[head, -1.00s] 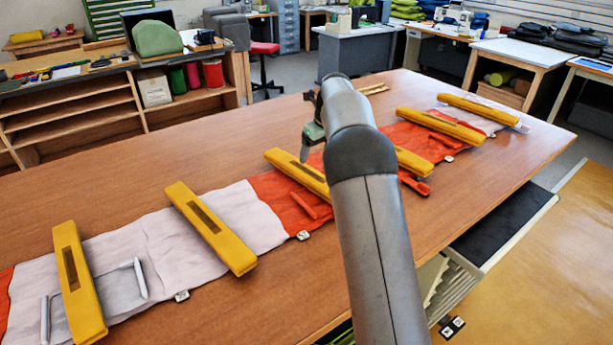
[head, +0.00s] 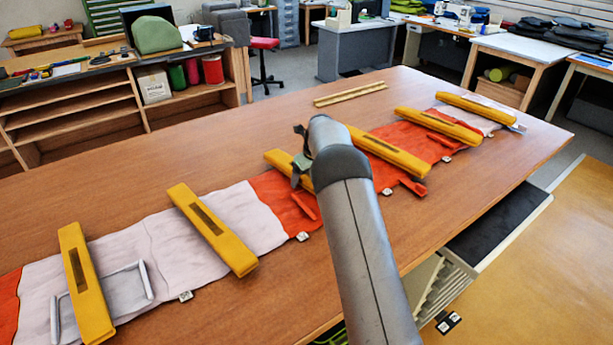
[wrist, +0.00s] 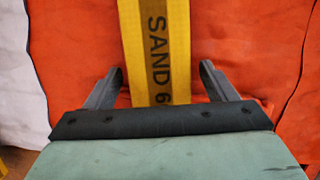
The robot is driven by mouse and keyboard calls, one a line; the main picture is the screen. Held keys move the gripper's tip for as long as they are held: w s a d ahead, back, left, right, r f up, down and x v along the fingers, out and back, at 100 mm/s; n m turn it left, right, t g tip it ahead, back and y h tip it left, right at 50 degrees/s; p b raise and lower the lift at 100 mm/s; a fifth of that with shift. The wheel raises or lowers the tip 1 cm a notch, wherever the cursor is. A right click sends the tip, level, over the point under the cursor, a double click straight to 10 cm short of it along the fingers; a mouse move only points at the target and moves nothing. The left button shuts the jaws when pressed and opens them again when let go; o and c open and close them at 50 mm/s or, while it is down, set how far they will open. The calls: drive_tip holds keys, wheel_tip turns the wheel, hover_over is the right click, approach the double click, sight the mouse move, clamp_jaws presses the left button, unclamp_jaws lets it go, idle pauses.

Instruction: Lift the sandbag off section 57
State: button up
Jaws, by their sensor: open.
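My gripper (wrist: 162,72) is open, with one finger on each side of a yellow sandbag (wrist: 155,35) marked "SAND 6", the rest of the mark cut off. The bag lies across a red section (wrist: 75,55) of cloth. I cannot tell whether the fingers touch the bag. In the head view this bag (head: 277,158) is the third from the left, partly hidden by my gripper and arm. Several similar yellow sandbags lie across the long red and white strip. No section number is legible.
A wooden table (head: 120,195) carries the strip. White cloth (head: 255,215) adjoins the red section on the left. A grey handle-like frame (head: 105,285) lies under the leftmost bag. A thin wooden strip (head: 350,93) lies towards the back. Bare tabletop is behind the strip.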

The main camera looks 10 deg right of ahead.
drive_tip(key=c, duration=1.3)
drive_tip(key=shift+c, duration=1.1)
drive_tip(key=shift+r, duration=0.15)
